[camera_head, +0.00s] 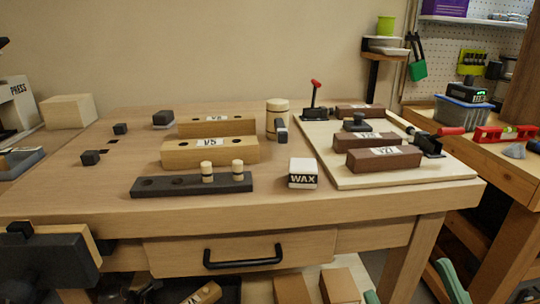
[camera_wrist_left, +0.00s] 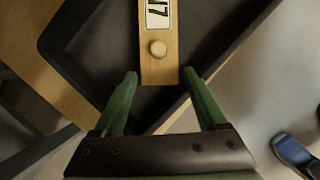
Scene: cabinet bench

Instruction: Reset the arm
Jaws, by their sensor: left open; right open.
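My left gripper (camera_wrist_left: 160,74) is open in the left wrist view. Its green fingers are on either side of the near end of a light wooden block (camera_wrist_left: 159,66) with a white label and a round peg; I cannot tell the height between them. The block lies in a dark tray (camera_wrist_left: 85,60). In the head view a labelled wooden block (camera_head: 204,294) lies in a dark tray below the bench; my left gripper is not clear there. My right gripper (camera_head: 408,281) is open and empty at the bottom right edge, only its green fingers in view, in front of the bench.
The wooden bench (camera_head: 80,190) has a drawer with a black handle (camera_head: 243,260). On top are labelled blocks, a dark rail with two pegs (camera_head: 150,187), a WAX box (camera_head: 303,173) and a pale board (camera_head: 350,181). Cardboard-coloured boxes (camera_head: 340,287) stand below. A side bench is at right.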

